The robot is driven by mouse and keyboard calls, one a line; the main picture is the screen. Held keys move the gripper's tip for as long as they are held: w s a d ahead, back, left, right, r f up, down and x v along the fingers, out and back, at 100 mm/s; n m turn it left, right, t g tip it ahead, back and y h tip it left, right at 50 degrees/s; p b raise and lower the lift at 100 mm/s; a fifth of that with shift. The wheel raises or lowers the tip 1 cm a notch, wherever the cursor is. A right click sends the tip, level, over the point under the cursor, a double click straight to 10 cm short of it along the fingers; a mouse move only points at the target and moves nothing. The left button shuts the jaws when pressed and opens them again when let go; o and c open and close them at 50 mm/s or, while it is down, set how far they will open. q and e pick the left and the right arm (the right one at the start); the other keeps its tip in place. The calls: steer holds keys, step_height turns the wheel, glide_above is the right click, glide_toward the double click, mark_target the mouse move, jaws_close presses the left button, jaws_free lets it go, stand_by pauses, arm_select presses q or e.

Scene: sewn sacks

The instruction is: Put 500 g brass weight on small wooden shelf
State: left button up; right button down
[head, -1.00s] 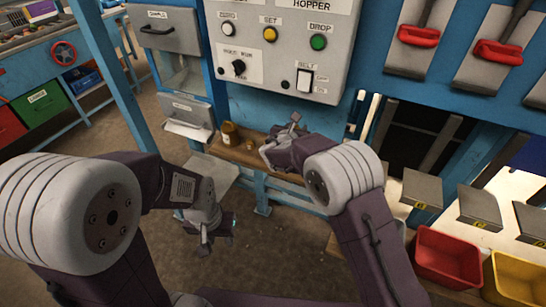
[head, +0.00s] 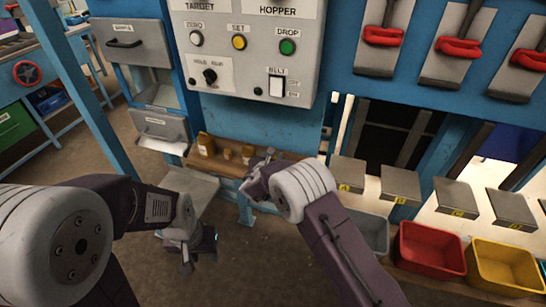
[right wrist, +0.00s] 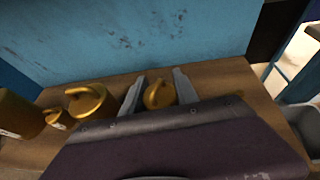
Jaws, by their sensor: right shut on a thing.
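The small wooden shelf (head: 228,168) is fixed below the hopper panel; its brown top also fills the right wrist view (right wrist: 215,78). My right gripper (right wrist: 158,88) is shut on a brass weight (right wrist: 158,96) with a rounded knob, at the shelf; its marking is not readable. I cannot tell whether the weight touches the shelf top. In the head view, my right gripper (head: 262,165) is at the shelf's right part and hides the weight. My left gripper (head: 190,252) hangs low, left of the shelf, with its jaw gap unclear.
A blue wall (right wrist: 150,35) rises behind. A grey plate (head: 190,186) sits left of the shelf. Red (head: 430,248) and yellow (head: 503,266) bins are right.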

steer(key=c, duration=0.9)
jaws_free()
steer(key=shift+f, duration=0.1)
steer(key=v, duration=1.2)
steer(key=shift+s, duration=0.1)
